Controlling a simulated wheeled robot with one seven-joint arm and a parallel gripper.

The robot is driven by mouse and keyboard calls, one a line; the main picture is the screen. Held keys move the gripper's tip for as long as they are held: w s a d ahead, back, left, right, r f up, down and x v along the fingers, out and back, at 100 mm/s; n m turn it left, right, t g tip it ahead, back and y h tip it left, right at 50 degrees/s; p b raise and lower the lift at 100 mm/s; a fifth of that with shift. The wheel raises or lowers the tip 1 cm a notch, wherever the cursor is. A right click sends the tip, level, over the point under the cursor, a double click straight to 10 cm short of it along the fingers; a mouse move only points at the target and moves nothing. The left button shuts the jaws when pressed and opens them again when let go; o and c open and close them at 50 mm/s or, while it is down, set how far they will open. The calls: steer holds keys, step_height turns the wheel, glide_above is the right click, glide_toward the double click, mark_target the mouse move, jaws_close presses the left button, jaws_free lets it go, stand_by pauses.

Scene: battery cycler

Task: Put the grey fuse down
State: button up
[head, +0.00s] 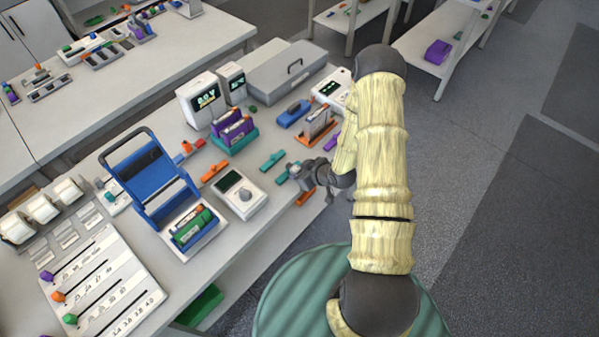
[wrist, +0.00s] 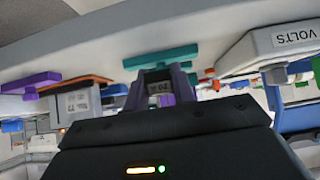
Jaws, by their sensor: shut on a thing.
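My gripper (head: 303,175) is low over the front edge of the bench in the head view, close to small teal and orange pieces. In the head view the fuse is too small to make out.
A meter marked VOLTS (wrist: 296,38) is at the right of the wrist view. In the head view a meter with a knob (head: 241,194), a blue fixture (head: 150,180), an orange bar (head: 214,171) and a purple-and-teal rack (head: 233,131) crowd the bench. Bare bench lies along its front edge.

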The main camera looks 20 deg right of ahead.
steer(key=shift+f+b, duration=0.3)
steer(key=shift+f, duration=0.1)
steer(key=o, duration=0.8)
steer(key=shift+r, duration=0.15)
steer(key=shift+r+p, duration=0.45)
steer(key=shift+p, duration=0.15)
steer(key=b+v, duration=0.3)
steer(key=v, duration=0.9)
steer(key=shift+f, duration=0.15)
